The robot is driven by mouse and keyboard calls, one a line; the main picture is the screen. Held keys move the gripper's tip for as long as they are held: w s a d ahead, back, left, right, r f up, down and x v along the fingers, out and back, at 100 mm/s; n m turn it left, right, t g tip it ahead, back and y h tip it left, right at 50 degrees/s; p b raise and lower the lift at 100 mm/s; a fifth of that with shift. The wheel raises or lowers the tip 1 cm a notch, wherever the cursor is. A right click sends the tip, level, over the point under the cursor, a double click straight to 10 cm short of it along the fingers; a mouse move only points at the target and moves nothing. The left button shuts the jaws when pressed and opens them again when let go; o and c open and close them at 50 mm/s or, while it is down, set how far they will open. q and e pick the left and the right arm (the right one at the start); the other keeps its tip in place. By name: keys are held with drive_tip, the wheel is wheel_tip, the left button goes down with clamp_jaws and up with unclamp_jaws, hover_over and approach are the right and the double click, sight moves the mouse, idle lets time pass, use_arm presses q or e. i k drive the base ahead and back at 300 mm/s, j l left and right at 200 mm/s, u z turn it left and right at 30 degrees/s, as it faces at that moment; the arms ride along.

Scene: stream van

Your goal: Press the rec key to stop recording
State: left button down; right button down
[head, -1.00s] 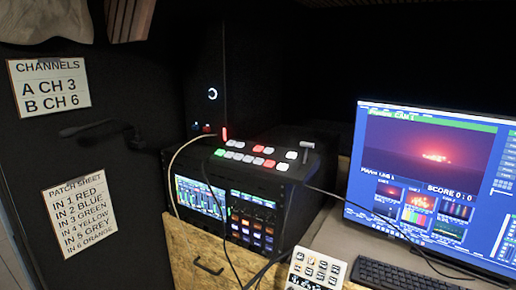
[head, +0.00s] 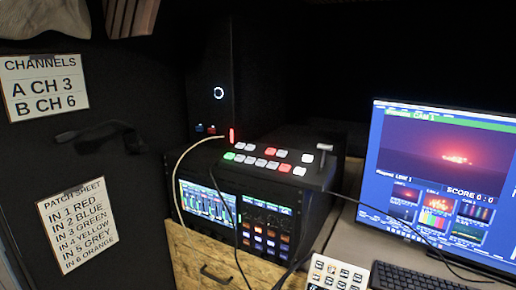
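No key with a readable rec label shows in the head view, so I cannot tell which key it is. A black control panel (head: 318,178) with a lever sits on top of a rack unit (head: 315,212). Its keys are lit white, with a green key (head: 229,156) at the left and red keys, one of them (head: 270,151) in the back row. A white keypad (head: 318,265) with dark-marked keys is partly cut off at the bottom edge. Neither of my grippers is in view.
A monitor (head: 455,170) and a black keyboard (head: 410,277) stand on the desk at right. Cables hang across the rack front and run toward the desk. A channels sign (head: 45,87) and a patch sheet (head: 77,225) are on the dark left wall.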

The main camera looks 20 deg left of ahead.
sight(269, 150)
drive_tip(key=i+j, duration=0.1)
drive_tip(key=j, duration=0.3)
drive_tip(key=i+j, duration=0.1)
drive_tip(key=j, duration=0.75)
drive_tip(key=i+j, duration=0.15)
drive_tip(key=j, duration=0.25)
drive_tip(key=z, duration=1.7)
